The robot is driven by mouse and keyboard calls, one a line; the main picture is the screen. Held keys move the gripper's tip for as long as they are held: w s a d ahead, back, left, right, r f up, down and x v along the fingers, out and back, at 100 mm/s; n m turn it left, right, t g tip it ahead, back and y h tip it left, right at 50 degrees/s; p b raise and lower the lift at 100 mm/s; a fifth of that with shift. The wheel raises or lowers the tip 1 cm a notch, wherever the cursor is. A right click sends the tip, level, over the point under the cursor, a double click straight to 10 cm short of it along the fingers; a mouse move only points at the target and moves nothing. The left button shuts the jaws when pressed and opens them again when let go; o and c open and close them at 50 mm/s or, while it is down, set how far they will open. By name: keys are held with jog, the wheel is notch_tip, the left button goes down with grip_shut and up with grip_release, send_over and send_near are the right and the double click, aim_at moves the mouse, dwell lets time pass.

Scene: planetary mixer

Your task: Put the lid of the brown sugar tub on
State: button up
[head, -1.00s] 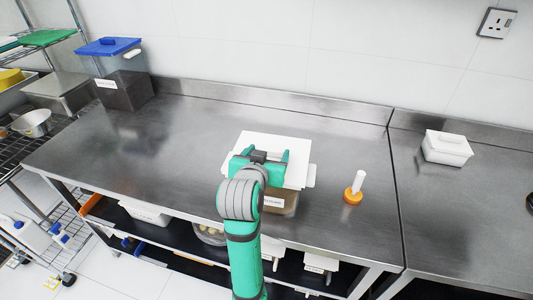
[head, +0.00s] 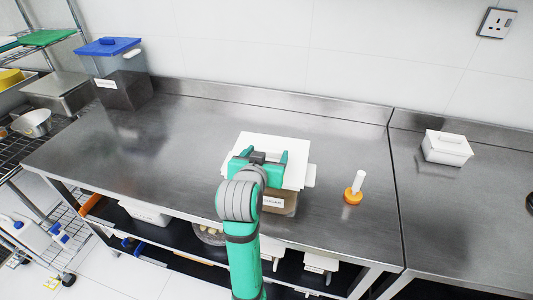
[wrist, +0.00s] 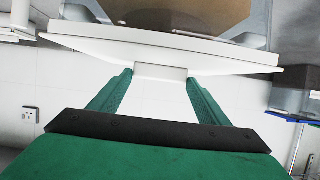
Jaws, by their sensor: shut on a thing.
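The brown sugar tub (head: 285,203) stands near the front edge of the steel counter, with brown contents and a white label ending in SUGAR. Its white square lid (head: 265,141) is level over the tub top and hides the rim. My gripper (head: 260,156) is above the lid, shut on its raised handle. In the wrist view, the fingers of my gripper (wrist: 160,78) close on the handle (wrist: 160,72) at the middle of the lid (wrist: 160,48). The tub (wrist: 185,12) shows beyond the lid there. I cannot tell whether lid and rim touch.
A white-handled tool with an orange base (head: 353,194) stands right of the tub. A small white lidded box (head: 446,148) is on the right counter. A dark-filled bin with a blue lid (head: 108,47) stands at the back left. The counter left of the tub is clear.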

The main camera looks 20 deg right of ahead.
jog(key=shift+w+f, duration=0.1)
jog(key=shift+f, duration=0.05)
jog(key=shift+f, duration=0.35)
jog(key=shift+f, duration=0.2)
jog(key=o, duration=1.2)
jog(key=shift+o, duration=0.2)
